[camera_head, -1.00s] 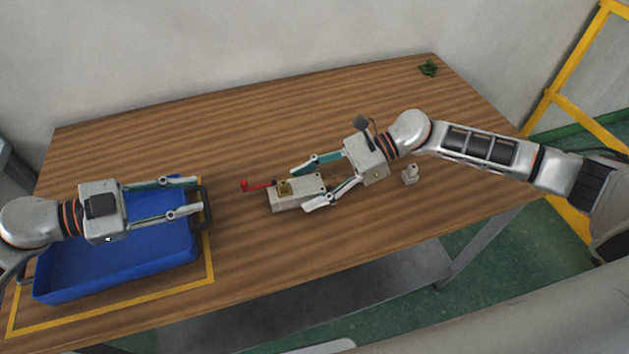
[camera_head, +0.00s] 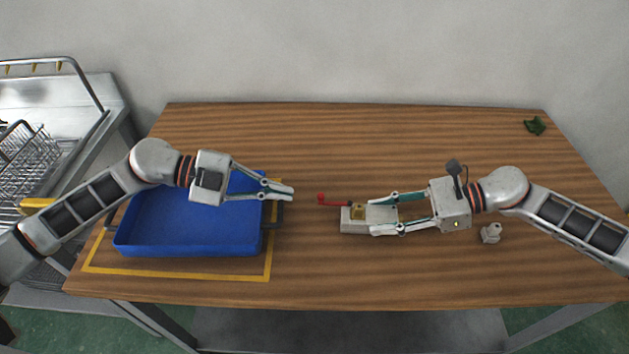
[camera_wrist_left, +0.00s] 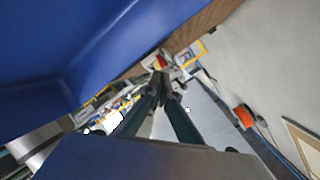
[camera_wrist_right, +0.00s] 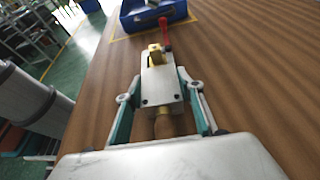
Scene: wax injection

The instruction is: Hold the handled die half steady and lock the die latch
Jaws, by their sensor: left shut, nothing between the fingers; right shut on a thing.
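The die (camera_head: 354,226) is a pale grey block lying on the table, right of centre. It carries a brass-coloured latch part (camera_head: 358,212) and a red-handled lever (camera_head: 333,200) that points left. My right gripper (camera_head: 382,215) is shut on the die, one finger on each side. In the right wrist view the die (camera_wrist_right: 161,88) sits between the fingers, with a tan handle (camera_wrist_right: 165,126) toward my palm. My left gripper (camera_head: 291,192) is shut and empty, above the tray's right edge and left of the red lever, apart from it. In the left wrist view its fingers (camera_wrist_left: 165,88) are together.
A blue tray (camera_head: 190,247) stands on the left of the table inside a yellow outline (camera_head: 180,276). A small grey-white part (camera_head: 491,233) stands right of the die. A green item (camera_head: 534,126) lies at the back right. The back middle is clear.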

